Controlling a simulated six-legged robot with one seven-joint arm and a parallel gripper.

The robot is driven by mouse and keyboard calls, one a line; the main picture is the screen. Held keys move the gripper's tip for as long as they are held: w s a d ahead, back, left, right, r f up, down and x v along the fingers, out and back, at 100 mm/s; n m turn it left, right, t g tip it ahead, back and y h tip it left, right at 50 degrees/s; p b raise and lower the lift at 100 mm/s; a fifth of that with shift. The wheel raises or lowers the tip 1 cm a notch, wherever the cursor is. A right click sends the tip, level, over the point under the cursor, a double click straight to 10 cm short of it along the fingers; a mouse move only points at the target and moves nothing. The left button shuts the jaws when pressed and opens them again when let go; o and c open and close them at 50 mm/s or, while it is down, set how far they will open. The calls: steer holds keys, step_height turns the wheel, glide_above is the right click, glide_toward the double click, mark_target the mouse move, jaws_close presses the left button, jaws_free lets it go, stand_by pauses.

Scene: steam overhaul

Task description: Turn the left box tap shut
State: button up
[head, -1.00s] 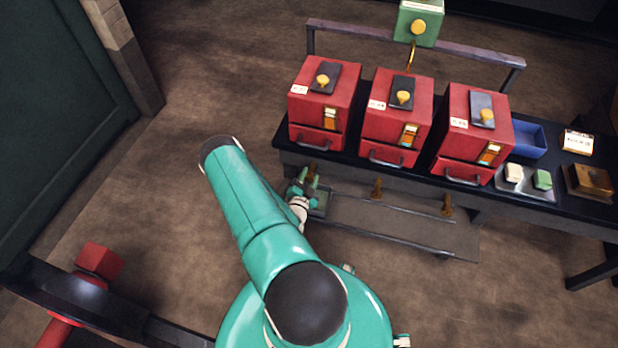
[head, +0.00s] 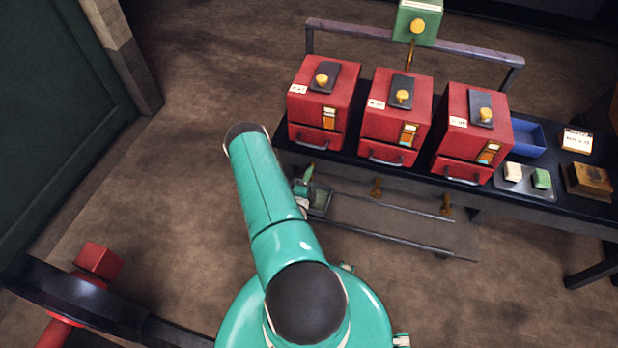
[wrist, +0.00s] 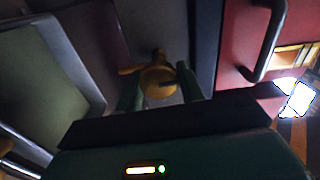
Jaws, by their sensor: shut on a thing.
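The left box tap (wrist: 158,80) is a brass tap with a lever handle, seen in the wrist view between the two green fingers of my gripper (wrist: 160,92). The gripper is shut on it. In the head view my gripper (head: 308,174) is just below the front edge of the bench under the left red box (head: 324,103), and the tap is mostly hidden there by the gripper. The lever points left in the wrist view. The middle tap (head: 377,187) and right tap (head: 446,203) show further right, below their boxes.
The middle red box (head: 396,118) and right red box (head: 474,135) stand beside the left one on the dark bench. A low shelf (head: 400,228) with a tray (head: 320,203) lies beneath. Open floor lies left; a red valve part (head: 99,262) stands at lower left.

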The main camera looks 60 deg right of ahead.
steer(key=shift+m, duration=0.4)
steer(key=o, duration=0.9)
steer(key=shift+a, duration=0.1)
steer(key=a, duration=0.4)
steer(key=s+a, duration=0.1)
steer(key=a, duration=0.4)
steer(key=s+a, duration=0.1)
steer(key=a, duration=0.3)
steer(key=shift+s+a, duration=0.1)
steer(key=shift+a, duration=0.15)
